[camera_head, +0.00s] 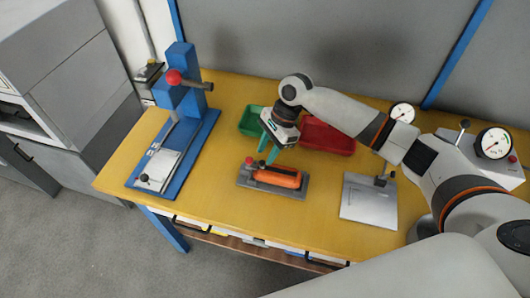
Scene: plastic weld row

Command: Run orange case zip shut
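An orange case (278,178) lies lengthwise on a grey fixture plate (287,192) near the middle of the table. A small red part (249,160) shows at the left end of the plate. The zip and its pull are too small to make out. My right gripper (268,152) reaches in from the right, with its teal fingers pointing down, just behind and above the left part of the case. The fingers look spread apart with nothing seen between them. My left gripper is not in view.
A green bin (250,121) and a red bin (328,137) stand behind the case. A blue press (180,95) with a red knob stands at left. A metal plate fixture (367,204) and dial gauges (493,143) are at right. The yellow table (225,205) is clear in front.

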